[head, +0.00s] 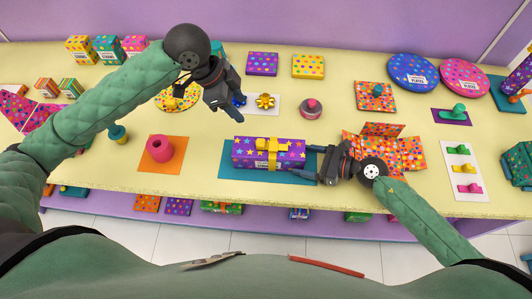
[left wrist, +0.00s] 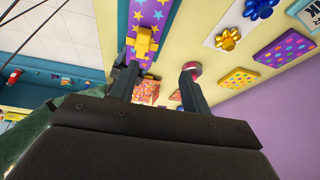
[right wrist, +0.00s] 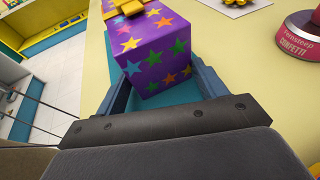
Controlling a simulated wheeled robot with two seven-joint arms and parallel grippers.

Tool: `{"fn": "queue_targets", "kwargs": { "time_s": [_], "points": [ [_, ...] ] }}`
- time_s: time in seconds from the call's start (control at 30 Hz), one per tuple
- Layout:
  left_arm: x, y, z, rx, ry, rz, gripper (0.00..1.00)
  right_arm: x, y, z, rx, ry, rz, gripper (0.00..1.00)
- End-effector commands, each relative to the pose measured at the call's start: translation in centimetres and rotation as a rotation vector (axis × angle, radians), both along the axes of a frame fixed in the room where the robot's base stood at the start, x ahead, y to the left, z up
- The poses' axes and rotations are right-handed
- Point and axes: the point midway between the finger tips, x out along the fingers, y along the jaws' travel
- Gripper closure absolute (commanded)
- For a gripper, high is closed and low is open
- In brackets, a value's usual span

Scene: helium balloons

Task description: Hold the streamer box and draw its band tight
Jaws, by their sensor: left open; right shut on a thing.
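The streamer box (head: 247,150) is purple with coloured stars and lies on a teal mat (head: 227,172) at the table's front middle. Its yellow band (head: 272,162) wraps around its middle, with a yellow piece on top. My right gripper (head: 313,163) is shut on the box's right end; in the right wrist view the box (right wrist: 155,55) sits between the fingers. My left gripper (head: 232,112) is open and empty, above and behind the box. In the left wrist view the box (left wrist: 150,12) and band (left wrist: 146,42) show beyond its fingers. The band's tightness cannot be told.
A gold bow (head: 265,101) on a white card and a pink confetti tin (head: 311,108) stand behind the box. A pink roll (head: 160,148) on an orange mat stands left. An open orange polka-dot box (head: 400,152) lies right, close to my right arm.

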Motion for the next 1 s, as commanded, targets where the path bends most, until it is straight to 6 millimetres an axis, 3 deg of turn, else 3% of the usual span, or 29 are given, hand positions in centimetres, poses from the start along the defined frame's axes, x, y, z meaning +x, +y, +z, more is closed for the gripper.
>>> {"fn": "queue_targets", "kwargs": {
  "time_s": [0.1, 0.23, 0.47, 1.0],
  "points": [
    [-1.8, -0.5, -0.5, 0.014, 0.028, -0.042, 0.53, 0.0, 0.0, 0.0, 0.000, 0.000, 0.000, 0.56],
    [-2.6, -0.8, -0.9, 0.020, 0.045, -0.060, 0.53, 0.0, 0.0, 0.0, 0.000, 0.000, 0.000, 0.56],
    [-2.7, -1.5, -2.7, 0.019, 0.048, -0.062, 0.53, 0.0, 0.0, 0.0, 0.000, 0.000, 0.000, 0.56],
    [-2.5, -3.9, -8.6, 0.019, 0.047, -0.060, 0.53, 0.0, 0.0, 0.0, 0.000, 0.000, 0.000, 0.56]
  ]
}}
